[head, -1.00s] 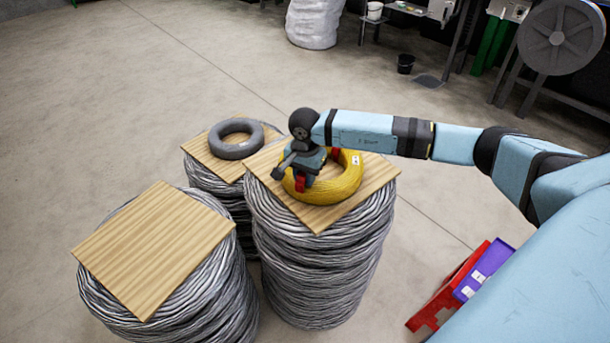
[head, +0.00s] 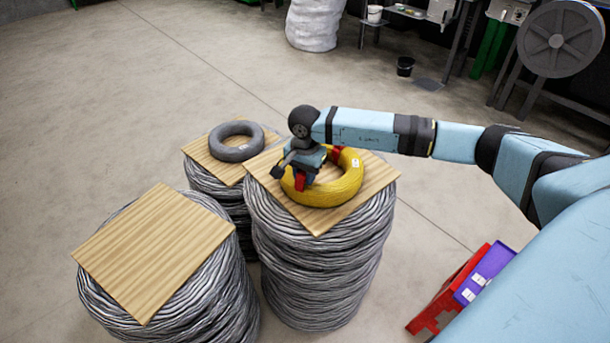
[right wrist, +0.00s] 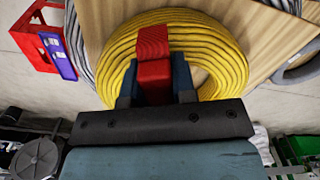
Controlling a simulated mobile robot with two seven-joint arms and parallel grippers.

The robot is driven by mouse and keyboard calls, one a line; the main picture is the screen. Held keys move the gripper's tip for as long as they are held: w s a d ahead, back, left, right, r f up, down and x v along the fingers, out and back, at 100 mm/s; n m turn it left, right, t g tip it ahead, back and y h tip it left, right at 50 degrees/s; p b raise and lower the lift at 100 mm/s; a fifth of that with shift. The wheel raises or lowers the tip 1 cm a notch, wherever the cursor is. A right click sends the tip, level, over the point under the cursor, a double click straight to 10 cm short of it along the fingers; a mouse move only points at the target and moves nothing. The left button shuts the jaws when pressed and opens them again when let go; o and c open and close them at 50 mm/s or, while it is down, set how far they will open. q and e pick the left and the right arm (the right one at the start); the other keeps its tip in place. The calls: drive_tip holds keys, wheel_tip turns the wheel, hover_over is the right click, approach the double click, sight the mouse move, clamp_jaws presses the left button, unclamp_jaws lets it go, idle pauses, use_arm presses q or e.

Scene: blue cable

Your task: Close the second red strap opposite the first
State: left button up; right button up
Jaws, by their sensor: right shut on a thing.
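A yellow cable coil (head: 345,185) lies flat on a wooden board (head: 375,178) on top of a tall wire stack. One red strap (head: 301,182) is at the coil's near-left side, beside my right gripper (head: 308,170). Another red strap (head: 336,153) is at the far-right side, partly hidden by my arm. In the right wrist view the yellow coil (right wrist: 222,55) lies beneath my right gripper (right wrist: 155,85), whose two dark fingers are shut on a red strap (right wrist: 153,58). The strap's underside is hidden. My left gripper is not in view.
A grey coil (head: 236,150) lies on another board behind left. An empty wooden board (head: 150,250) tops the front-left stack. Open floor lies left and behind.

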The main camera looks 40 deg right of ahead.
drive_tip(key=shift+f, duration=0.15)
drive_tip(key=shift+f+b, duration=0.75)
drive_tip(key=shift+b, duration=0.05)
drive_tip(key=shift+r, duration=0.25)
drive_tip(key=shift+r+p, duration=0.3)
drive_tip(key=shift+r, duration=0.15)
drive_tip(key=shift+r, duration=0.2)
idle(0.4)
drive_tip(key=shift+f+b, duration=0.25)
drive_tip(key=shift+b, duration=0.1)
drive_tip(key=shift+f+b, duration=0.55)
drive_tip(key=shift+f, duration=0.1)
drive_tip(key=shift+r, duration=0.15)
